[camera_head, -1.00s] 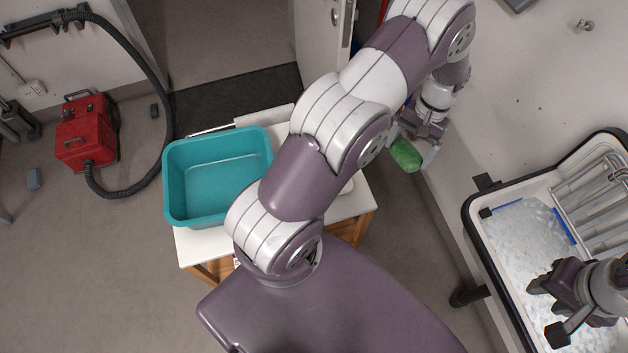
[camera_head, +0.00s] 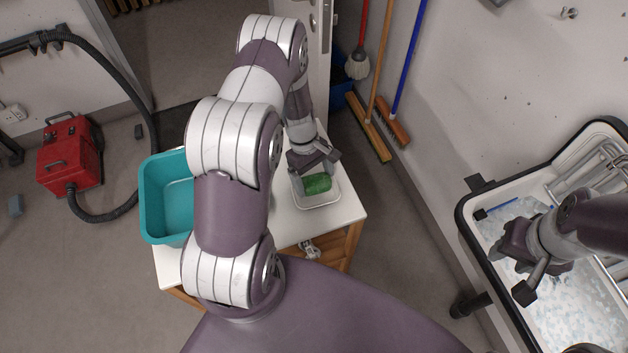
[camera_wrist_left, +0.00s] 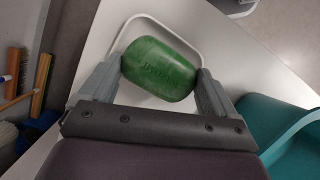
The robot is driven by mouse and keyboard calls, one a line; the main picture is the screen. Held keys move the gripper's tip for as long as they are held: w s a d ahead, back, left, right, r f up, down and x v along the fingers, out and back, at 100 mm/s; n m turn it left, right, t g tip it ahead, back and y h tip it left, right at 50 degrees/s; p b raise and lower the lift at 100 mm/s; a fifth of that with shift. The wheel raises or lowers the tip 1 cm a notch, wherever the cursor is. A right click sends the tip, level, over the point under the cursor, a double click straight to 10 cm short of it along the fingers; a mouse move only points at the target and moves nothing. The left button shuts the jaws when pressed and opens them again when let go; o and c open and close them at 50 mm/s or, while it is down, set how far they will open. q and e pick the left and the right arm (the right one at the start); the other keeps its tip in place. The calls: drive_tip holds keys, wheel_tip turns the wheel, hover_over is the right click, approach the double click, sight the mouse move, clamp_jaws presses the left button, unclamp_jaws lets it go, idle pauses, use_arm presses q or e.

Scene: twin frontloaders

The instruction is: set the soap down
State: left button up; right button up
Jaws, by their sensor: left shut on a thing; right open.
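The green soap (camera_head: 317,184) is in my left gripper (camera_head: 313,172), whose fingers are shut on it. In the left wrist view the soap (camera_wrist_left: 158,70) sits between the two fingers. A small white tray (camera_head: 318,203) on the white table (camera_head: 345,212) is directly beneath or around the soap; its rim also shows in the left wrist view (camera_wrist_left: 150,19). I cannot tell whether the soap touches the tray's bottom. My right gripper (camera_head: 522,262) is open and empty over the sink at the right.
A teal basin (camera_head: 165,215) stands on the table left of the tray, partly hidden by my left arm. The sink (camera_head: 478,250) with foamy water is at the right. Brooms (camera_head: 372,140) lean on the wall behind. A red vacuum (camera_head: 70,155) stands on the floor.

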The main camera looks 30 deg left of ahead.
sight(313, 178)
use_arm(q)
drive_tip(key=shift+f, duration=1.65)
drive_tip(key=o, duration=1)
